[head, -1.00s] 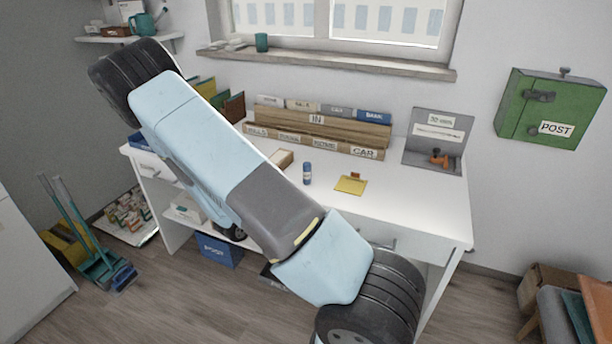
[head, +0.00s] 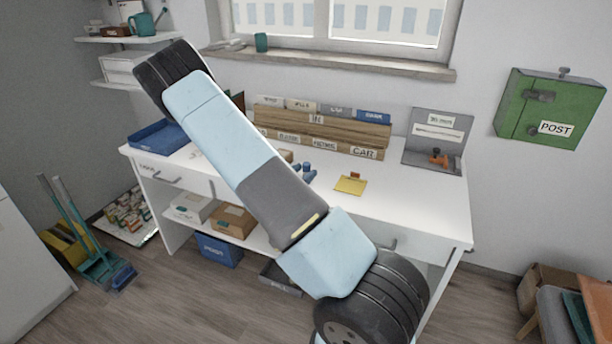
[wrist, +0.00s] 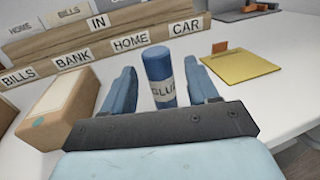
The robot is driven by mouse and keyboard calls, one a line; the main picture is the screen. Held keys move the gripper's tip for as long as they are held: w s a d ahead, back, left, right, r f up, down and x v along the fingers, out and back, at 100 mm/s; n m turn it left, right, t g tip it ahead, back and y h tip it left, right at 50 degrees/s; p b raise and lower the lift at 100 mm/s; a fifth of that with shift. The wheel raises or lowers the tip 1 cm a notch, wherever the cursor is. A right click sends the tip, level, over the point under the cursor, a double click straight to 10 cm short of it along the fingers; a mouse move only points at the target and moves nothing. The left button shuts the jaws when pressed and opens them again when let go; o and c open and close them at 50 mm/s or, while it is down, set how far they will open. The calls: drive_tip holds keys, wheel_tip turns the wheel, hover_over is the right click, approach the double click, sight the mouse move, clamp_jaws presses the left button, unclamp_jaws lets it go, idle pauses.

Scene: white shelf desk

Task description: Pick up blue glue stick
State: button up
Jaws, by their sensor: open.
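The blue glue stick (wrist: 160,82) stands upright on the white desk (head: 410,195), with a white label reading GLUE. In the wrist view it is between the two blue fingers of my gripper (wrist: 159,66), with visible gaps on both sides. My gripper is open, and its fingers reach alongside the stick, the right one closer to it. The dark palm edge hides the stick's base. In the head view my gripper (head: 304,171) shows as small blue shapes past my arm, hard to tell from the stick.
A cardboard box (wrist: 62,108) stands left of the left finger. A wooden letter sorter (wrist: 100,49) with BILLS, BANK, HOME and CAR labels stands behind. A yellow note pad (wrist: 238,66) lies to the right. A blue tray (head: 158,138) sits at the desk's left end.

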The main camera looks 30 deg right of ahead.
drive_tip(key=shift+x, duration=1.05)
drive_tip(key=shift+c, duration=0.2)
drive_tip(key=c, duration=1)
drive_tip(key=shift+r, duration=0.1)
